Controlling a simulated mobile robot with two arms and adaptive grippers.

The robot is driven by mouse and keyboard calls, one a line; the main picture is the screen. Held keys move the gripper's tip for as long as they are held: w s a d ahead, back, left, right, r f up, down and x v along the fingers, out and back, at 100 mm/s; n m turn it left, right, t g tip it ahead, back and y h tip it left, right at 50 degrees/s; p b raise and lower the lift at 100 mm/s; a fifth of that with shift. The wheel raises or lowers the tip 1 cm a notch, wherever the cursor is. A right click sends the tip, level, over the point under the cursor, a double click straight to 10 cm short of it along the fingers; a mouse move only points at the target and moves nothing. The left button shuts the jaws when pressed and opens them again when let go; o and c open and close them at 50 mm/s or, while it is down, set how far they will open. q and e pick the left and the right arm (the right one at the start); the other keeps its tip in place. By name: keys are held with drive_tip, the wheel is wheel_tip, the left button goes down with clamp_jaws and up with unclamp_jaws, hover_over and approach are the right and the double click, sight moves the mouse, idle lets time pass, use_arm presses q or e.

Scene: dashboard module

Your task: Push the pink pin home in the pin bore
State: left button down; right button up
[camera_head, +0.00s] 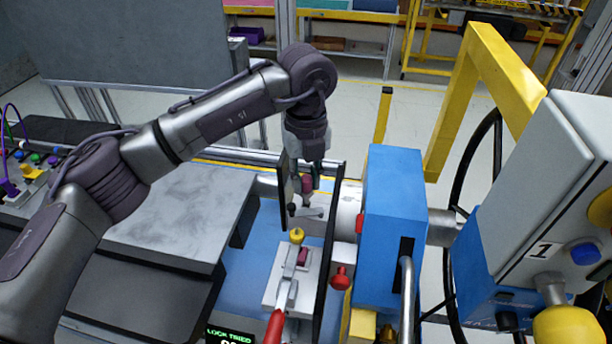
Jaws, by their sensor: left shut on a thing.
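My left gripper (301,180) hangs pointing down near the picture's middle, beside the dark upright panel edge. It is shut on a small pink piece (307,184), which looks like the pink pin; the fingers hide part of it. A second dark pink piece (303,256) sits lower down on a pale block with a metal lever, below the gripper. I cannot make out the pin bore clearly, nor tell whether the held pin touches anything. My right gripper is not in view.
A yellow knob (296,235), a red-handled lever (273,328) and a red knob (341,278) stand close below the gripper. A blue housing (391,225) rises just right. A grey plate (180,215) lies left under my arm.

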sight(306, 190)
use_arm(q)
drive_tip(key=shift+f+b, duration=1.35)
drive_tip(key=shift+f, duration=0.4)
drive_tip(key=c, duration=0.9)
unclamp_jaws()
drive_tip(key=shift+r, duration=0.1)
wheel_tip(306, 190, up, 12)
